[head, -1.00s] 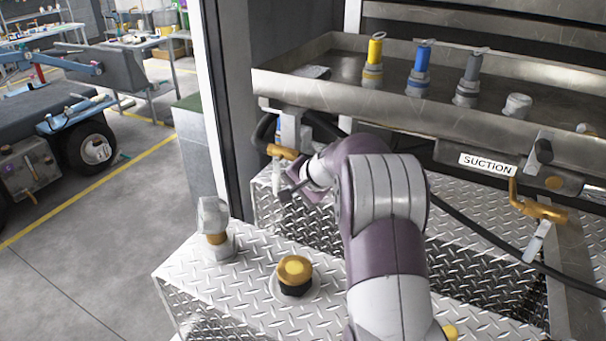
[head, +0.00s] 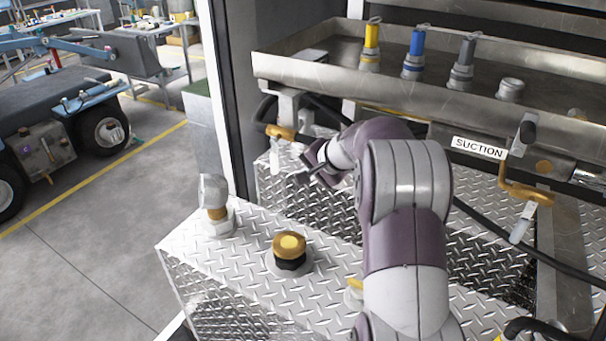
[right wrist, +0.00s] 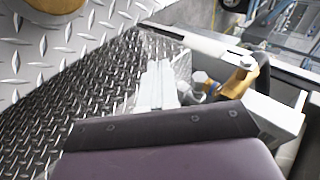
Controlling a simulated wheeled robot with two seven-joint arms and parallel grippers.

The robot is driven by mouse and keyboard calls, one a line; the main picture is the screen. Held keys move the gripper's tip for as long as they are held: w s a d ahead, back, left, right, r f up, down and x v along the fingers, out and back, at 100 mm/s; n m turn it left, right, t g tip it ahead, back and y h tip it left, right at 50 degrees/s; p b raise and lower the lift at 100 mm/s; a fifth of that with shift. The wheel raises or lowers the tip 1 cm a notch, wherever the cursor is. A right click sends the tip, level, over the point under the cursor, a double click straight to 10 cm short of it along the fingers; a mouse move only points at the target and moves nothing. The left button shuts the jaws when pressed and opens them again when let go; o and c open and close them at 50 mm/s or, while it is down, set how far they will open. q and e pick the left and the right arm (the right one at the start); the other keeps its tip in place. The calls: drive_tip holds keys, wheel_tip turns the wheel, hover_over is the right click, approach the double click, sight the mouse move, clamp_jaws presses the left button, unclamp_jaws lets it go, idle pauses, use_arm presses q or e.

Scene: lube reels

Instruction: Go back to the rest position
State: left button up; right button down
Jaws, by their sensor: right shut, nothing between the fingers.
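My right arm rises from the bottom of the head view and bends away towards the reel bay. Its gripper (head: 318,168) is at the far end, partly hidden behind the purple wrist. It is shut and looks empty. It is just right of the left brass valve (head: 281,132) with its white lever hanging down, and apart from it in the picture. In the right wrist view a purple part of my arm fills the bottom, and the brass valve (right wrist: 240,84) shows beyond it. My left gripper is not in view.
A metal tray (head: 320,72) holds yellow, blue and grey-topped fittings. A second brass valve (head: 525,195) hangs below the SUCTION label (head: 478,147). A yellow-black cap (head: 289,250) and a grey fitting (head: 214,205) stand on the tread-plate box (head: 235,265). Open floor lies left.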

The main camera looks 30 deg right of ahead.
drive_tip(key=s+d+f+g+h+b, duration=0.15)
drive_tip(key=s+f, duration=0.35)
drive_tip(key=s, duration=0.7)
use_arm(q)
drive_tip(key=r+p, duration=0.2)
drive_tip(key=p, duration=0.1)
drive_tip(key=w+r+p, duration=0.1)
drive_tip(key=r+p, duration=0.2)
drive_tip(key=p, duration=0.1)
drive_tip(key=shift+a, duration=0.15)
use_arm(e)
drive_tip(key=s+a+n+g, duration=0.2)
drive_tip(key=s+a+n, duration=0.3)
drive_tip(key=a, duration=0.5)
drive_tip(key=s+a+n+g, duration=0.3)
drive_tip(key=s+a+n, duration=0.2)
drive_tip(key=a+n, duration=0.3)
drive_tip(key=a, duration=0.3)
drive_tip(key=shift+a+f+n+g, duration=0.25)
drive_tip(key=shift+a+n+g, duration=0.05)
drive_tip(key=shift+g, duration=0.05)
